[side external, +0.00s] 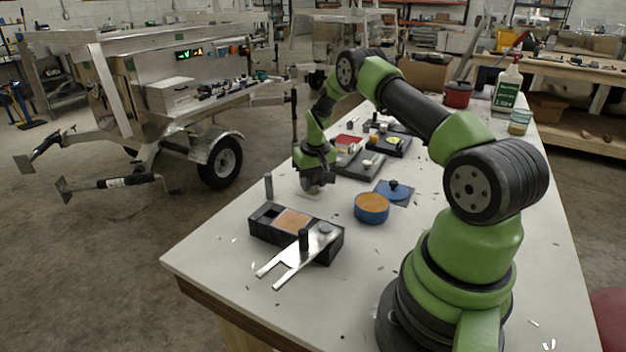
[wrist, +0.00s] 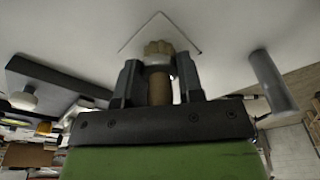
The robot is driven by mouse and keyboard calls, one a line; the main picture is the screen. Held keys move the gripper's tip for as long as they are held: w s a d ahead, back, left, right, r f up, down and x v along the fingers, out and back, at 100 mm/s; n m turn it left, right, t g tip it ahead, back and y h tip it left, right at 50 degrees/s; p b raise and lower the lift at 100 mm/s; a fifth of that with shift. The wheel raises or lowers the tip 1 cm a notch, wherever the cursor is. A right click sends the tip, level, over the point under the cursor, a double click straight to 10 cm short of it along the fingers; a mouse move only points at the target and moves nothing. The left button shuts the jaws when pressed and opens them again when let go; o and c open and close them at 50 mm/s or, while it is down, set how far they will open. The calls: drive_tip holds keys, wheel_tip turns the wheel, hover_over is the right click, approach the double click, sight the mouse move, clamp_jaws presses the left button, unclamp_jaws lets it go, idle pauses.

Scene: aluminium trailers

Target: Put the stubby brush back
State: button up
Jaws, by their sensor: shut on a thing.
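My gripper (side external: 315,188) is low over the white table, left of the blue tin in the side view. In the wrist view my gripper (wrist: 159,80) is shut on a short tan brush (wrist: 159,88), its pale bristle end pointing away from the palm. A pale square marking or plate (wrist: 160,34) lies just beyond the bristles. This square (side external: 309,195) also shows under my gripper in the side view. The brush is hardly visible in the side view, and I cannot tell whether it touches the square.
A black compartment block (side external: 262,233) with a metal fork (side external: 290,266) on it stands nearby. A grey post (side external: 268,186) rises close by, also in the wrist view (wrist: 272,84). A blue tin (side external: 371,209) and a knobbed blue lid (side external: 394,191) lie right. A dark tray (side external: 355,166) sits behind.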

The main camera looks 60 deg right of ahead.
sight(315, 184)
drive_tip(key=o, duration=1)
drive_tip(key=shift+r, duration=0.1)
drive_tip(key=s+a+r+t, duration=0.1)
drive_tip(key=a+r, duration=0.4)
drive_tip(key=r, duration=0.6)
drive_tip(key=s+a+r+t, duration=0.1)
drive_tip(key=a+r, duration=0.4)
drive_tip(key=r, duration=0.7)
drive_tip(key=s+a+r+n+t+y, duration=0.1)
drive_tip(key=s+a+r, duration=0.3)
drive_tip(key=a, duration=0.2)
drive_tip(key=s+a+r+n+t, duration=0.1)
drive_tip(key=s+a+r, duration=0.3)
drive_tip(key=s+a, duration=0.35)
drive_tip(key=s, duration=0.1)
drive_tip(key=s+a+t+y, duration=0.1)
drive_tip(key=s+a, duration=0.1)
drive_tip(key=s+a+f+t, duration=0.1)
drive_tip(key=s+a, duration=0.1)
drive_tip(key=s, duration=0.1)
drive_tip(key=shift+s+a+n+y, duration=0.2)
drive_tip(key=shift+s+n+y, duration=0.15)
drive_tip(key=shift+n+y, duration=0.05)
